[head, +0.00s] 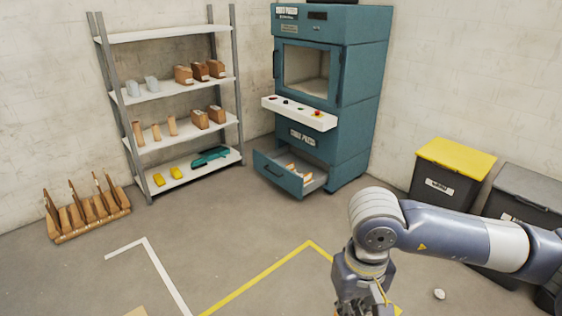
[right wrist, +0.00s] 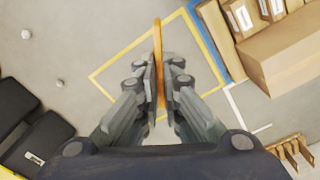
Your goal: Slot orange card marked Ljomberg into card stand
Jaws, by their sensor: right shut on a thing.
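My right gripper (right wrist: 160,72) is shut on a thin orange card (right wrist: 157,38), seen edge-on in the right wrist view. The card sticks out beyond the fingertips, and its marking cannot be read. In the head view the right gripper (head: 366,304) is at the bottom edge, pointing down, with only a thin orange sliver showing beside it. A wooden rack with upright dividers (head: 85,213), which looks like the card stand, is on the floor by the left wall, well away from the gripper. It also shows at the lower right of the right wrist view (right wrist: 291,152). My left gripper is out of view.
A shelf unit (head: 185,138) with boxes stands by the back wall. A teal machine (head: 345,110) has its lower drawer (head: 277,178) pulled out. Bins, one yellow-lidded (head: 455,160), stand at right. Brown boxes (right wrist: 285,55) are near the gripper. The taped floor is mostly clear.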

